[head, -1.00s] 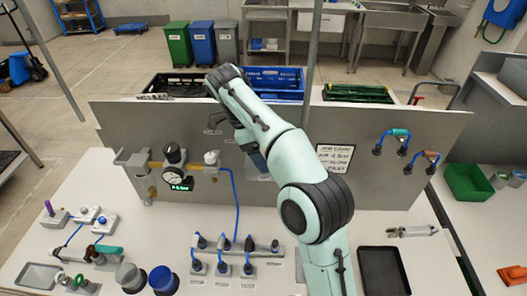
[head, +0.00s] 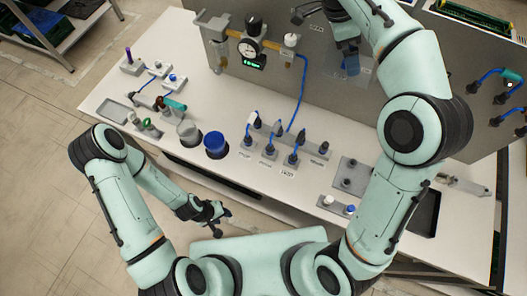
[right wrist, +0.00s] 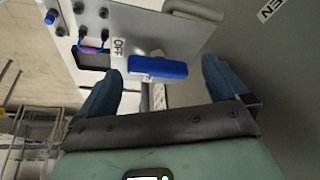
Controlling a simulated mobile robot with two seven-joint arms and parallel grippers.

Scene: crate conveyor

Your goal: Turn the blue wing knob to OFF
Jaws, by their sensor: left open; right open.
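The blue wing knob (right wrist: 157,68) shows in the right wrist view as a bar lying crosswise between my right gripper's two blue fingers. An OFF label (right wrist: 118,46) is beside its left end. My right gripper (head: 350,62) is open at the upright panel. Its fingers are either side of the knob, with visible gaps at both ends. In the head view my right arm and gripper hide the knob. My left gripper (head: 221,213) is open and empty, low in front of the table's front edge.
A gauge (head: 249,47) on brass pipework is on the panel (head: 400,70), left of my right gripper. Blue cables plug into a block (head: 270,150) on the table. A blue cup (head: 214,144) and a grey cup (head: 188,132) stand near the front edge.

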